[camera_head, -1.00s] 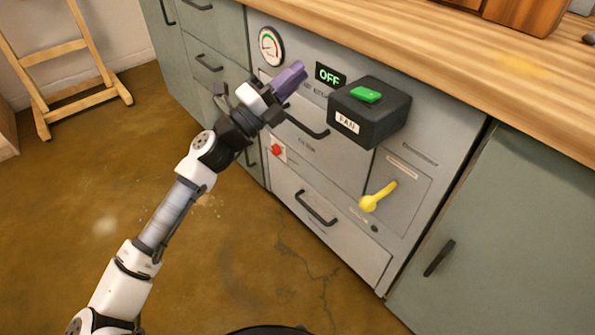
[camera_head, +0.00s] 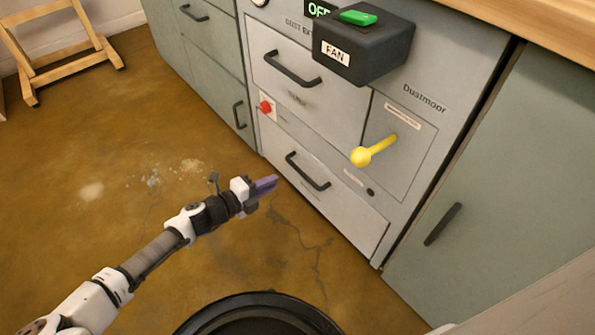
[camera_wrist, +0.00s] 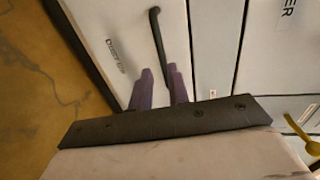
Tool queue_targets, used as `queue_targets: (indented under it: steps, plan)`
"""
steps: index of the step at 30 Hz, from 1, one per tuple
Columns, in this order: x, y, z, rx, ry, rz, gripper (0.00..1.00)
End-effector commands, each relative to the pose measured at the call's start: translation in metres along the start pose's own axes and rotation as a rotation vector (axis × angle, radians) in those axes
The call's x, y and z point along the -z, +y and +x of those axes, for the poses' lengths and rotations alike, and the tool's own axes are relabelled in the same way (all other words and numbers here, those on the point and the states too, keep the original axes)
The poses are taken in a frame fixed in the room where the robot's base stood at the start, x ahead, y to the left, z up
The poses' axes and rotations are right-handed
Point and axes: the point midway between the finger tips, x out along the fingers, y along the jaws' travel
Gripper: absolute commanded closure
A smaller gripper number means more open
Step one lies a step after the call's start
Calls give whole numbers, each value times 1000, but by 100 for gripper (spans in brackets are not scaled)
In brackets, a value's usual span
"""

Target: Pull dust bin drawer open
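The dust bin drawer (camera_head: 330,205) is the bottom drawer of the grey cabinet and looks closed. Its dark bar handle (camera_head: 307,172) is in plain view. In the wrist view the drawer front (camera_wrist: 100,30) bears a small label, and the handle (camera_wrist: 157,40) runs up the picture. My gripper (camera_head: 268,185) has purple fingers and is in front of the drawer, left of the handle and apart from it. In the wrist view my gripper (camera_wrist: 161,72) is open and empty, with a narrow gap between the fingers; the handle's lower end shows in line with that gap.
Above the drawer are another drawer with a handle (camera_head: 291,68), a red button (camera_head: 265,107), a yellow lever (camera_head: 373,150) and a black fan box (camera_head: 362,42) with a green switch. A dark round shape (camera_head: 260,315) is at the bottom.

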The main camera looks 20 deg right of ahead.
Motion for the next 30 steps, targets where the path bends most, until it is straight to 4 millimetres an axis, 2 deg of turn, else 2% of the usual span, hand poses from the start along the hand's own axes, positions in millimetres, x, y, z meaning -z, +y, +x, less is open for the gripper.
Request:
queue_targets:
  steps: [1,9,15,20,28,30]
  plan:
    - [1,2,14,2,6,1,82]
    - [1,2,71,2,4,2,82]
    - [0,1,98,1,2,1,82]
    - [0,0,107,1,0,1,82]
    - [0,-1,108,1,-1,0,82]
    - [0,-1,108,1,0,0,90]
